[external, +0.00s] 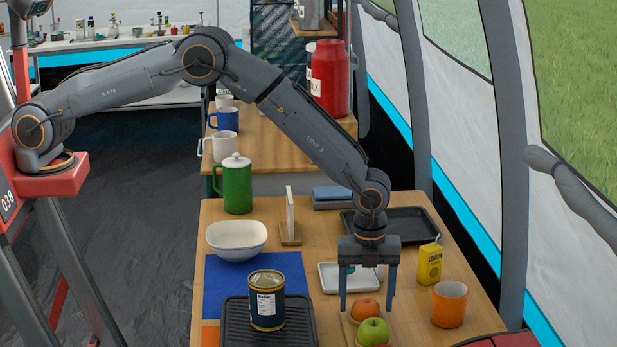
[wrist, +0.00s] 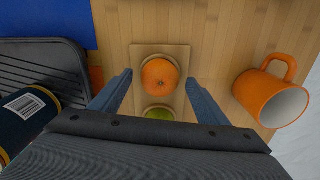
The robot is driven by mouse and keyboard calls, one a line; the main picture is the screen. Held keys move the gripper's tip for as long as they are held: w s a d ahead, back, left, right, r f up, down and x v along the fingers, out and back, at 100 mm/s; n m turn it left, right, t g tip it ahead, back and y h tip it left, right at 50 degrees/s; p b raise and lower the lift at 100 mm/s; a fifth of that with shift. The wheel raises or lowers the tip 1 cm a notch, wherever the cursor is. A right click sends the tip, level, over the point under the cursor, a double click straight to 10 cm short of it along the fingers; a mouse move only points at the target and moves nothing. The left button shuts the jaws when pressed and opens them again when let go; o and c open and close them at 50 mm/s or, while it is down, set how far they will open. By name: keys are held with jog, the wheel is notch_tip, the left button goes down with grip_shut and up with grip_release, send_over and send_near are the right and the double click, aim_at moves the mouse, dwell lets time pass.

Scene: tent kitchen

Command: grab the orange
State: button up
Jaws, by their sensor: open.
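In the wrist view the orange (wrist: 160,74) lies ahead, between the lines of the two fingers. My gripper (external: 367,302) points down over the board, with its two blue fingers apart on either side of the orange. In the wrist view my gripper (wrist: 160,92) is open, with nothing between the fingertips held. The green apple (wrist: 159,113) is partly hidden by my gripper body. Whether the fingertips are level with the orange is unclear.
An orange mug (external: 449,304) and a yellow carton (external: 429,264) stand to the right. A dark can (external: 267,300) stands on a ridged black tray (external: 236,318) to the left. A small white tray (external: 330,279) lies behind the board (wrist: 142,53). A white bowl (external: 236,239) is further left.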

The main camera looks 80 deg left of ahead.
jog(key=shift+f, duration=0.4)
jog(key=c, duration=1.2)
